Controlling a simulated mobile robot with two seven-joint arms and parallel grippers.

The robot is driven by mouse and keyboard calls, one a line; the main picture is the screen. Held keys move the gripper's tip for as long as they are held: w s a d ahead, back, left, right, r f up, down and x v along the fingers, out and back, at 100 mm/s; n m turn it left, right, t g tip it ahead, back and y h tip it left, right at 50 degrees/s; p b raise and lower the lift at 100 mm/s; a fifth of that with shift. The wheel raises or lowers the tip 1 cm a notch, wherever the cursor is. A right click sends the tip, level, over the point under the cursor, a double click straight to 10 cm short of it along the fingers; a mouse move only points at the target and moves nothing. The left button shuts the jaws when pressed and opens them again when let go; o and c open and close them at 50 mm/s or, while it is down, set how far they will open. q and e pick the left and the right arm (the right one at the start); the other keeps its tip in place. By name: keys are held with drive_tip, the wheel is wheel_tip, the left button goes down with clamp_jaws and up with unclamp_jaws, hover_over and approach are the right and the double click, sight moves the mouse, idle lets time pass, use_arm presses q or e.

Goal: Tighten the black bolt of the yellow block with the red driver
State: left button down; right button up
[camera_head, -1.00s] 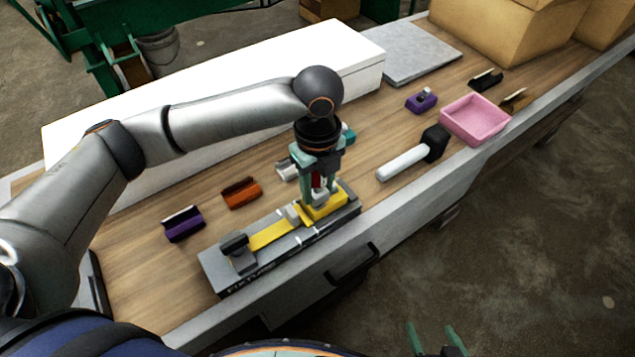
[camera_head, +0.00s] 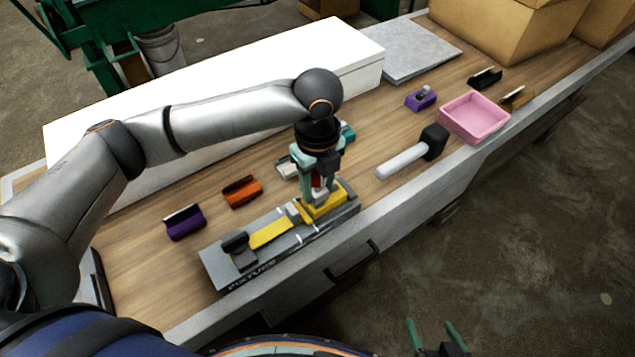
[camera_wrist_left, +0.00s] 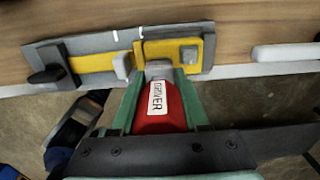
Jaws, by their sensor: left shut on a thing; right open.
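The yellow block (camera_head: 325,202) sits in the right part of the grey fixture (camera_head: 222,272) on the bench; it also shows in the left wrist view (camera_wrist_left: 209,47). My left gripper (camera_head: 319,188) points down over the block and is shut on the red driver (camera_wrist_left: 163,106), which bears a "DRIVER" label. The driver's lower end is at the block; whether it touches the black bolt cannot be told. The black bolt is hidden or not distinguishable. My right gripper (camera_head: 438,338) is open and empty at the bottom edge, in front of the bench.
A hammer (camera_head: 402,161) lies right of the fixture, near a pink tray (camera_head: 450,121). Orange (camera_head: 242,191) and purple (camera_head: 184,223) pieces lie behind the fixture. A long white box (camera_head: 90,145) stands along the back, with cardboard boxes (camera_head: 480,35) at the far right.

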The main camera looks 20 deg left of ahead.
use_arm(q)
drive_tip(key=shift+f, duration=0.8)
idle(0.4)
drive_tip(key=shift+r+m, duration=0.1)
drive_tip(key=shift+m, duration=0.3)
drive_tip(key=shift+m+p, duration=1.05)
drive_tip(key=shift+m, duration=0.25)
drive_tip(key=shift+m+p, duration=0.3)
drive_tip(key=shift+m, duration=0.1)
drive_tip(key=shift+m+p, duration=0.65)
drive_tip(key=shift+m, duration=0.75)
